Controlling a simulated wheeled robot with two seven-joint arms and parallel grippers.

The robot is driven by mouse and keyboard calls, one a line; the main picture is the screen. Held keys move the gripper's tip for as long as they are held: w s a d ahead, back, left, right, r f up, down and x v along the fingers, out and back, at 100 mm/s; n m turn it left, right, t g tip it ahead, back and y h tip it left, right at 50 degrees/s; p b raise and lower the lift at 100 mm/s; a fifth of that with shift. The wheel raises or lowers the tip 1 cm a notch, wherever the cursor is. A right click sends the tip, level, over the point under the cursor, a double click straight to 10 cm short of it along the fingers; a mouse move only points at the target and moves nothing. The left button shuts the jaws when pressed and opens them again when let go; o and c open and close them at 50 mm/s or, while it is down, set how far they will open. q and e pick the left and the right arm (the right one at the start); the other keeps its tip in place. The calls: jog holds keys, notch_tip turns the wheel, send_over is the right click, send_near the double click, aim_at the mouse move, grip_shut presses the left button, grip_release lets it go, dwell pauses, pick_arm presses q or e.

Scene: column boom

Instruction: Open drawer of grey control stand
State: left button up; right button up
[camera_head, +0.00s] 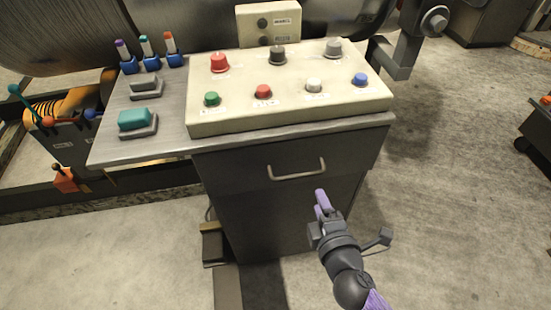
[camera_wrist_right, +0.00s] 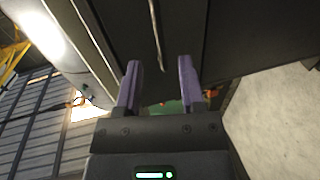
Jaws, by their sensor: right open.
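The grey control stand (camera_head: 340,149) stands in the middle of the head view, with its drawer front (camera_head: 240,173) below the top. The drawer looks closed. A light metal bar handle (camera_head: 297,172) is on the drawer front, and it also shows as a thin bar in the right wrist view (camera_wrist_right: 156,35). My right gripper (camera_head: 322,202) has purple fingers and is below and slightly right of the handle, apart from it. In the wrist view the fingers are spread, with nothing between them, and the handle lies ahead of them. My left gripper is not in view.
On the stand's top are a cream button panel (camera_head: 290,112), teal block (camera_head: 138,118), grey block (camera_head: 145,85) and several coloured-tip pens (camera_head: 147,50). A pedal (camera_head: 214,244) sits at the stand's foot. Open concrete floor (camera_head: 450,210) lies to the right.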

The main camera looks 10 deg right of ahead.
aim_at(304, 175)
jog(key=x, duration=0.3)
jog(key=b+x, duration=0.1)
jog(key=x, duration=0.2)
jog(key=a+b+x, duration=0.1)
jog(key=x, duration=0.2)
jog(key=shift+w, duration=0.1)
jog(key=shift+w+r, duration=0.1)
jog(key=shift+w, duration=0.05)
jog(key=c, duration=0.6)
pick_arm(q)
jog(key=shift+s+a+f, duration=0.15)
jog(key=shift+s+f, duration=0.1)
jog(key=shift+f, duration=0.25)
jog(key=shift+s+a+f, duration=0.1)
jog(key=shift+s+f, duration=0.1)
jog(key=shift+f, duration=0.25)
pick_arm(e)
grip_shut()
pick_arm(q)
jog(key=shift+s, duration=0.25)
pick_arm(e)
jog(key=shift+r, duration=0.1)
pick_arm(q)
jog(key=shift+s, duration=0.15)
